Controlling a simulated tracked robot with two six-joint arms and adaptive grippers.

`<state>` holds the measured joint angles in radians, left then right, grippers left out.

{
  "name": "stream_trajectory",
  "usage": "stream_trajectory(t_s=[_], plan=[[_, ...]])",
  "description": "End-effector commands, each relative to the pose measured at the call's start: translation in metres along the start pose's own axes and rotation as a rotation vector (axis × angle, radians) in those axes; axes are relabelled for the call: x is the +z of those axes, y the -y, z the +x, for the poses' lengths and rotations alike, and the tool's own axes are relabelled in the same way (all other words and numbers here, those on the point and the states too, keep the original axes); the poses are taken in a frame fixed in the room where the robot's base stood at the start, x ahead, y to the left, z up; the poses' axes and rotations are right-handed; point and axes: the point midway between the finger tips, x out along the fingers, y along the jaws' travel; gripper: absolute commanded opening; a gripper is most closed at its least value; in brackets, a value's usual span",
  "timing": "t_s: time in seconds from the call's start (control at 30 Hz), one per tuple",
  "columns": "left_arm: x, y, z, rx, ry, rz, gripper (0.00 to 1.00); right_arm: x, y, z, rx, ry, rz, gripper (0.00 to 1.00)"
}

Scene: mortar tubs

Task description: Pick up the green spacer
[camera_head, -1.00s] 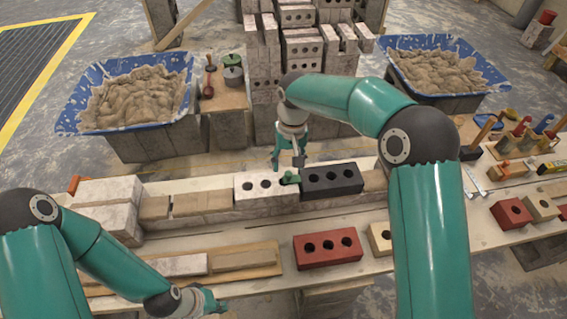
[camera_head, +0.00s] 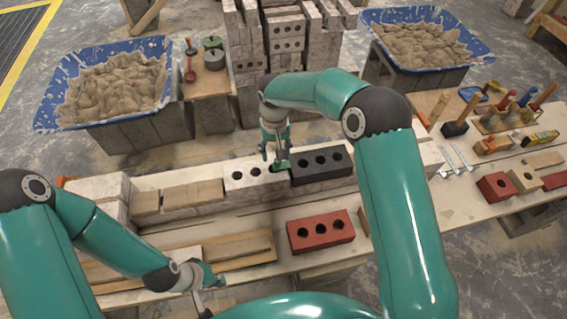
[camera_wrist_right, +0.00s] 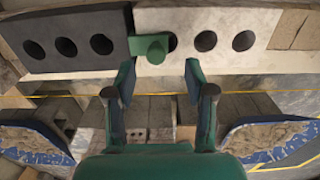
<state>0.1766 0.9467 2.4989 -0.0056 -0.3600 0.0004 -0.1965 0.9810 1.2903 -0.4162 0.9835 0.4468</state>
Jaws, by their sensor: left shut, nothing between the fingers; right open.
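The green spacer (camera_head: 281,167) sits at the joint between a white three-hole brick (camera_head: 240,182) and a black three-hole brick (camera_head: 318,165). In the right wrist view the spacer (camera_wrist_right: 149,46) shows a rounded knob, which partly covers one hole of the white brick. My right gripper (camera_head: 276,153) is open, just behind the spacer in the head view. In the wrist view its fingers (camera_wrist_right: 160,75) are apart and empty, with the spacer just beyond the tips, left of their middle. My left gripper (camera_head: 213,280) is shut and empty near the bench's front edge.
A red brick (camera_head: 320,231) lies in front of the row. Blue mortar tubs stand behind, at left (camera_head: 50,105) and right (camera_head: 480,45). A brick stack (camera_head: 288,35) rises behind my right gripper. Tools and small bricks (camera_head: 497,186) fill the bench's right end.

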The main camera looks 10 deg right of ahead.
Motion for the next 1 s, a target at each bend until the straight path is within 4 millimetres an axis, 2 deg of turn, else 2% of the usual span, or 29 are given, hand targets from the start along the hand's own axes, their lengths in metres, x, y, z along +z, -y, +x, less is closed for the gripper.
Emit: stream_trajectory(t_s=[0.17, 0.43, 0.7, 0.77, 1.0], plan=[[0.000, -0.003, -0.009, 0.000, 0.000, 0.000, 0.00, 0.001, -0.003, 0.013, 0.001, 0.005, 0.001, 0.54], [0.000, -0.008, -0.021, 0.000, 0.000, 0.000, 0.00, 0.000, -0.004, 0.048, 0.000, 0.002, -0.001, 0.54], [0.000, -0.007, -0.021, 0.000, 0.000, 0.000, 0.00, -0.001, -0.004, 0.053, -0.001, -0.001, -0.001, 0.54], [0.000, -0.007, -0.020, 0.000, 0.000, 0.000, 0.00, -0.001, -0.004, 0.053, -0.001, -0.001, -0.001, 0.46], [0.000, -0.007, -0.020, 0.000, 0.000, 0.000, 0.00, 0.000, -0.004, 0.053, -0.001, 0.000, -0.001, 0.06]])
